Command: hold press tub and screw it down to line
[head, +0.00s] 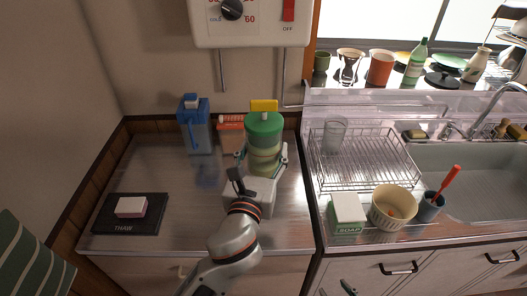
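My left gripper (263,158) comes from the lower left and has a finger against each side of the body, below the lid. The tub hides the space between the fingers. My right gripper (336,290) shows only as dark fingertips at the bottom edge, apart and empty, well away from the tub. Any line on the tub is too small to make out.
A blue carton (195,128) and an orange box (230,122) stand behind the tub. A dark mat (115,222) with a small pink-and-white block lies left. A wire rack (365,172), soap box (347,213), bowl (393,207) and sink are right. A wall heater hangs above.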

